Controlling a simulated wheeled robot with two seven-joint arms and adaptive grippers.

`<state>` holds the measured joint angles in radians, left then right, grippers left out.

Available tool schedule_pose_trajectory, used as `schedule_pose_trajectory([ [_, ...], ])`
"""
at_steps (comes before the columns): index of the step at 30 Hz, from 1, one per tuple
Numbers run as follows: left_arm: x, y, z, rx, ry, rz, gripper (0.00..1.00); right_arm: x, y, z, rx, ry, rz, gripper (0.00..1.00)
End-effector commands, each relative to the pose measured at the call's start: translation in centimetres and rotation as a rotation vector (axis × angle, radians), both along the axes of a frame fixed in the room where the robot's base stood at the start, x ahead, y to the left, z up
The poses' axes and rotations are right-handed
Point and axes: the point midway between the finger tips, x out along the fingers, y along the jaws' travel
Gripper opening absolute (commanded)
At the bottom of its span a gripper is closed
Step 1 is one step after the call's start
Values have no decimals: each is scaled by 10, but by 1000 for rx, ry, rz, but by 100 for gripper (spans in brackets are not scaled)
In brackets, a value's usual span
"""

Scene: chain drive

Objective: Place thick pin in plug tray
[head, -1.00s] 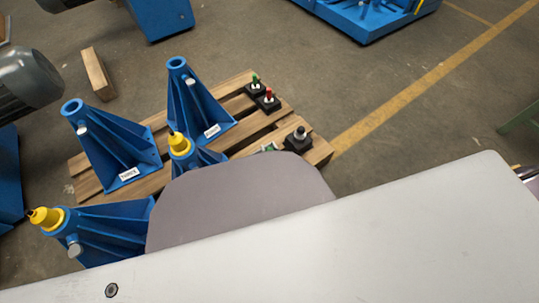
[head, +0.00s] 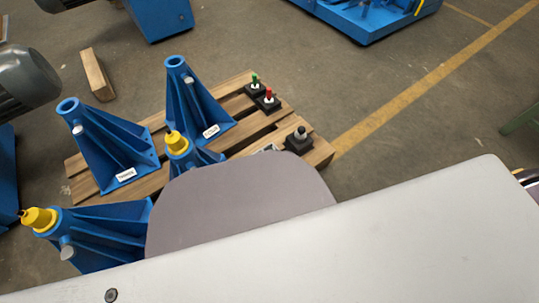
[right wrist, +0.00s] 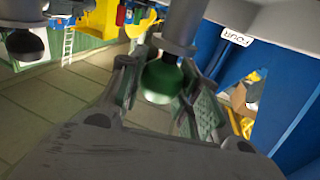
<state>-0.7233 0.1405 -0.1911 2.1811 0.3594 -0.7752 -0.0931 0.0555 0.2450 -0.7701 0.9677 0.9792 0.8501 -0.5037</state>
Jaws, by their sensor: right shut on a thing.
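In the right wrist view my right gripper (right wrist: 163,95) has its two fingers around a dark green round knob (right wrist: 163,82) below a grey metal cylinder; I take this to be the thick pin. In the head view its fingers are hidden or too small to tell. No plug tray can be told for sure. The wooden pallet (head: 87,184) carries blue stands, among them a left one (head: 105,145) and a back one (head: 190,100). Yellow plugs sit on two nearer stands, one in the middle (head: 177,143) and one at front left (head: 38,218). My left gripper is not in view.
Black bases with a green peg (head: 254,80), a red peg (head: 268,95) and a thick grey peg (head: 300,134) stand at the pallet's right side. A wooden beam (head: 96,75) lies on the floor behind. In the wrist view a blue stand labelled FOUR (right wrist: 268,95) is close at right.

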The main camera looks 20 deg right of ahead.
Motion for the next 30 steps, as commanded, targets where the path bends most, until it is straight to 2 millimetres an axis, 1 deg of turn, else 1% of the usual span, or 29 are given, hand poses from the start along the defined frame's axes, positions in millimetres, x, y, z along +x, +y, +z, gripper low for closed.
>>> schedule_pose_trajectory([
  [2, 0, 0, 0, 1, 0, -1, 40, 1, 0, 0, 1, -3, -1, 0],
  [3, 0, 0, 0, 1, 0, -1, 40, 0, 0, -2, 0, -1, -1, 34],
  [8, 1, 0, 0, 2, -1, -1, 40, 0, 0, -2, 0, 0, 0, 54],
  [30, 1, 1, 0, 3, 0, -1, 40, -1, -1, 1, -1, 2, 0, 54],
])
